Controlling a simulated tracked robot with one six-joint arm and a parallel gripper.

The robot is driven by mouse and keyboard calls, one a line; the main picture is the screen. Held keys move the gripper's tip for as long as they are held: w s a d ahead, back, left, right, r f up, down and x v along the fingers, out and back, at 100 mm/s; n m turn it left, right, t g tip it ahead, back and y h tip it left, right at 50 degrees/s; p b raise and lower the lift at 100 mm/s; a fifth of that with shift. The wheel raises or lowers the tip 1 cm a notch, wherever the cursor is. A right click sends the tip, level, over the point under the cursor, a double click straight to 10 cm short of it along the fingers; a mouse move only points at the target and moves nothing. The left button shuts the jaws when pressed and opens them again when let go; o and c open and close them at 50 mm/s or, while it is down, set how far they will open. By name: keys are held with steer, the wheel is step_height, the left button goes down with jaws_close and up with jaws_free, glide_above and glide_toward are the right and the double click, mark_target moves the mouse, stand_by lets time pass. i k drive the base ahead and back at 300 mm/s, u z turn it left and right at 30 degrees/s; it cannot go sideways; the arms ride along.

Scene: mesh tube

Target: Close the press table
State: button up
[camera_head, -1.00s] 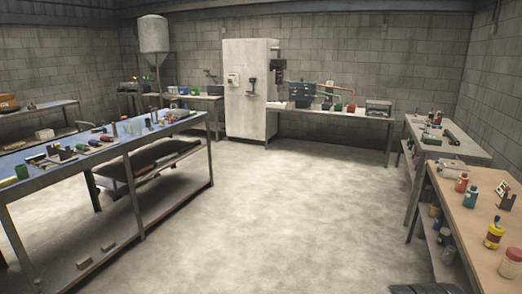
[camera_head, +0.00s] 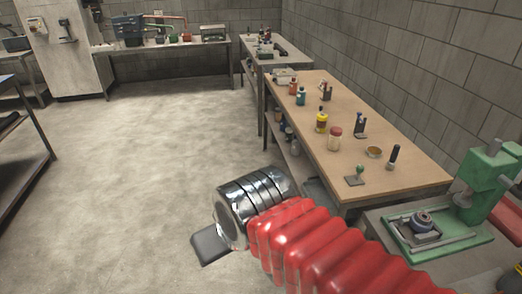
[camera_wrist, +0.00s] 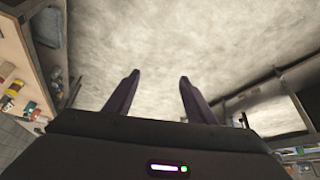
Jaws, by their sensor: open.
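A green press (camera_head: 487,185) stands at the right edge of the head view, partly cut off by the frame. In front of its column is a green-rimmed table or tray (camera_head: 478,240) with a dark round fixture (camera_head: 422,221) on it. Its exact open or shut position is hard to tell. My gripper (camera_wrist: 160,76) is open and empty in the wrist view, its two dark fingers apart above bare floor. In the head view my red, ribbed arm reaches left of the press, well apart from it. The press does not clearly show in the wrist view.
A wooden-topped bench (camera_head: 345,120) with bottles and small tools stands behind the press, along the block wall. A grey bench (camera_head: 262,57) and a tall pale cabinet (camera_head: 60,50) are farther back. The concrete floor (camera_head: 150,150) at the middle left is clear.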

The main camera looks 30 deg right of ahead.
mark_target(415, 239)
steer(key=z, duration=2.05)
steer(key=k, duration=1.05)
steer(key=z, duration=0.3)
steer(key=i, duration=0.75)
steer(key=u, duration=0.05)
